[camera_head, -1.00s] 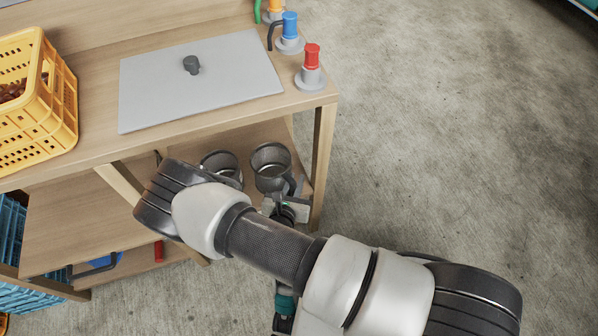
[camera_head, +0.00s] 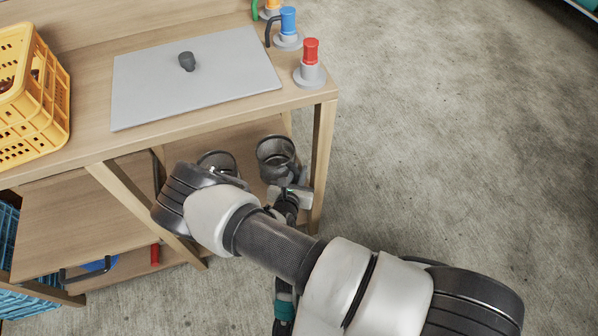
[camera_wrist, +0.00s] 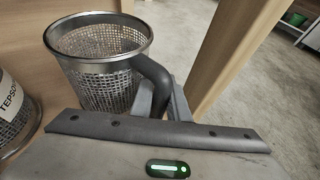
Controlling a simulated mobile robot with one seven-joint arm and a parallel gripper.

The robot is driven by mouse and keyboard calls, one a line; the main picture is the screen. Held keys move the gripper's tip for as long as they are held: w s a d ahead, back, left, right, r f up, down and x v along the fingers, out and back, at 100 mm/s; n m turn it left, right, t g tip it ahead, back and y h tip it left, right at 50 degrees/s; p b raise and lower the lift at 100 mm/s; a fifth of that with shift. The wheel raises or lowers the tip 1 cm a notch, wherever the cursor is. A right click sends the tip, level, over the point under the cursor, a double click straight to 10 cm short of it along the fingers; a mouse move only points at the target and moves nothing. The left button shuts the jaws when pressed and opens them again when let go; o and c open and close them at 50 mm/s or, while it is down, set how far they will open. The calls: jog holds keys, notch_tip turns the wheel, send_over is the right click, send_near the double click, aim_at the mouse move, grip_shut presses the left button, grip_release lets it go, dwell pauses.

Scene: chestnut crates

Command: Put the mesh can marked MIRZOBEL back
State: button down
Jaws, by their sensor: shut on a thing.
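My gripper (camera_head: 292,190) is shut on the dark handle of a grey mesh can (camera_head: 275,155) at the right end of the shelf under the tabletop. The wrist view shows this can (camera_wrist: 100,85) with its open top, and my gripper (camera_wrist: 168,100) at its handle. No label shows on its visible side, so I cannot read its name. I cannot tell whether its base touches the shelf. A second mesh can (camera_head: 217,161) stands to its left, partly hidden by my arm. In the wrist view its white label (camera_wrist: 10,100) begins TEPSO.
The wooden shelf (camera_head: 85,215) is open to the left. A table leg (camera_head: 322,150) stands close on the right. On top are a grey panel (camera_head: 215,85) with a knob, a yellow crate (camera_head: 50,100) and a red-topped piece (camera_head: 310,62). Concrete floor lies clear to the right.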

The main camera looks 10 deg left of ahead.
jog(key=shift+f, duration=0.2)
jog(key=c, duration=1.7)
grip_release()
jog(key=shift+r, duration=0.3)
jog(key=p+v, duration=0.3)
jog(key=v, duration=0.9)
